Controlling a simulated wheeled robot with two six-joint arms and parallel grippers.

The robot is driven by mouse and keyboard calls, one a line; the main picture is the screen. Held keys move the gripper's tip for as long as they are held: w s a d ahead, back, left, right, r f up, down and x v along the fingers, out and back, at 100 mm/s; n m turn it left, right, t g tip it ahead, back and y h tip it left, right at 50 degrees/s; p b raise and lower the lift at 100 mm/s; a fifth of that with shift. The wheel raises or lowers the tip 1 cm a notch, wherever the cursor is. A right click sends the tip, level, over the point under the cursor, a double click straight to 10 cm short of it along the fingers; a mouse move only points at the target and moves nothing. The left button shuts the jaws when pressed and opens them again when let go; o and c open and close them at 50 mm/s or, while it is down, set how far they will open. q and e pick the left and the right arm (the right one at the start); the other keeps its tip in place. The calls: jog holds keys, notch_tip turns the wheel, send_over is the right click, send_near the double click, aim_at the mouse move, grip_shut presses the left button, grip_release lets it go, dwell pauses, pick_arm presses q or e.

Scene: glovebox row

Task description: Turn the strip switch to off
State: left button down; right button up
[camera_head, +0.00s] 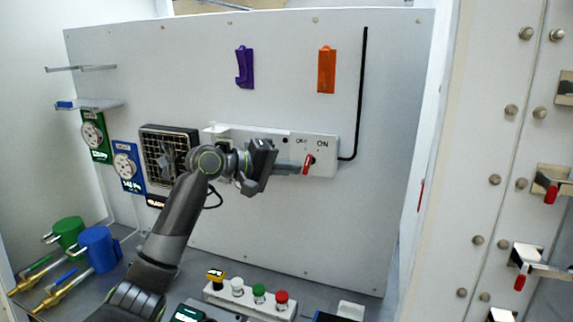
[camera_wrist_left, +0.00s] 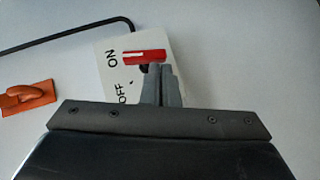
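The white power strip (camera_head: 325,150) is mounted on the grey back panel and carries the printed words OFF and ON at its right end. Its red switch lever (camera_head: 308,163) hangs downward below these words. In the left wrist view the red lever (camera_wrist_left: 143,57) lies across the picture beside ON, with OFF lower down. My left gripper (camera_head: 298,169) reaches in from the left, just beside the lever. In the wrist view its fingers (camera_wrist_left: 162,82) are together, with tips at the lever's lower edge. Whether they touch it I cannot tell. My right gripper is not in view.
A purple holder (camera_head: 244,68) and an orange holder (camera_head: 326,69) are on the panel above. A black cable (camera_head: 362,90) runs up from the strip. A fan grille (camera_head: 168,150) is left, and a button box (camera_head: 250,298) stands below. The panel below the strip is clear.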

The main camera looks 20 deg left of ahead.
pick_arm(q)
jog(key=shift+d+f+n+t+h, duration=0.3)
jog(key=shift+f+n+t+h, duration=0.15)
jog(key=shift+n+h, duration=0.35)
jog(key=shift+f, duration=0.15)
jog(key=shift+f, duration=0.15)
